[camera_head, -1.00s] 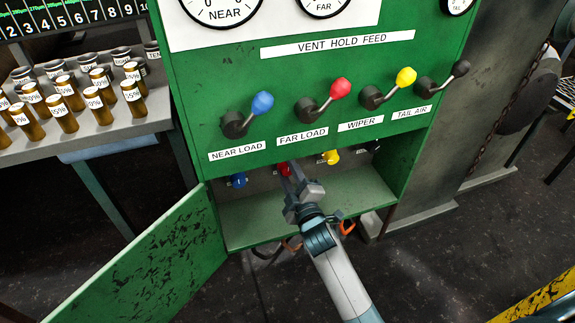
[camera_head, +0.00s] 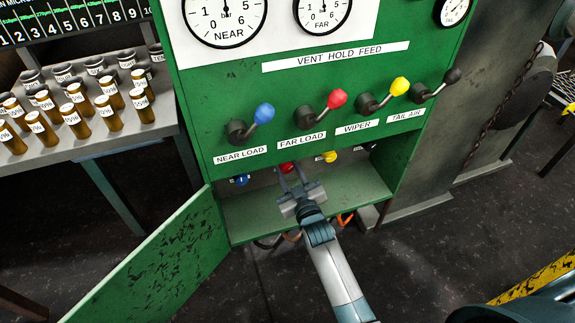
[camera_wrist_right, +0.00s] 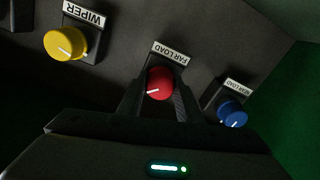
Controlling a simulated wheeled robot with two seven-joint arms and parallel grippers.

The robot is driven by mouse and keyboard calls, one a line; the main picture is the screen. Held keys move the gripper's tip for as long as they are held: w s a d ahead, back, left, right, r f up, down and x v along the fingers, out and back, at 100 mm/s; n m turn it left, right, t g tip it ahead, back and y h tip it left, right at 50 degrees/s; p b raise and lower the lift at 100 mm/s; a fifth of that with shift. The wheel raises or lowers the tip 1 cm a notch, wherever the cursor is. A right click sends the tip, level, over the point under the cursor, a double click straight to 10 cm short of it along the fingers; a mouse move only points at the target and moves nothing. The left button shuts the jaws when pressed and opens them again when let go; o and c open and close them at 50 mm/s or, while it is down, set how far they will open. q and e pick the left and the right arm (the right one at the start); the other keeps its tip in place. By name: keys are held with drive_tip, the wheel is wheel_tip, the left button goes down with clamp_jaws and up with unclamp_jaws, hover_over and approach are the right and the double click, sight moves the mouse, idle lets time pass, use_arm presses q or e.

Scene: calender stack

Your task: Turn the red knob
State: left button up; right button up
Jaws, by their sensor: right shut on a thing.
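The red knob (camera_wrist_right: 159,84), under a FAR LOAD label, sits between the two fingers of my right gripper (camera_wrist_right: 160,95) in the right wrist view. The fingers are shut on its sides, and its white pointer line faces lower left in that view. In the head view the red knob (camera_head: 287,168) shows partly below the green panel edge, with my right gripper (camera_head: 290,180) reaching into the open lower compartment. My left gripper is not in view.
A yellow knob (camera_wrist_right: 66,43) and a blue knob (camera_wrist_right: 232,112) flank the red one. Above are levers with blue, red (camera_head: 337,98), yellow and black balls. The green door (camera_head: 150,265) hangs open at left. A table with labelled bottles (camera_head: 105,113) stands further left.

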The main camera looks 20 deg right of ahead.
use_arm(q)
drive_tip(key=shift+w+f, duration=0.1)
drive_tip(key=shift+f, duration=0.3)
use_arm(e)
drive_tip(key=shift+f, duration=0.1)
drive_tip(key=o, duration=1)
drive_tip(key=shift+o, duration=0.2)
drive_tip(key=shift+s, duration=0.1)
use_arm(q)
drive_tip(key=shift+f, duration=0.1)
use_arm(e)
drive_tip(key=s, duration=1.7)
drive_tip(key=shift+d, duration=0.35)
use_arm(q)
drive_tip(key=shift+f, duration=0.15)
use_arm(e)
drive_tip(key=shift+s, duration=0.1)
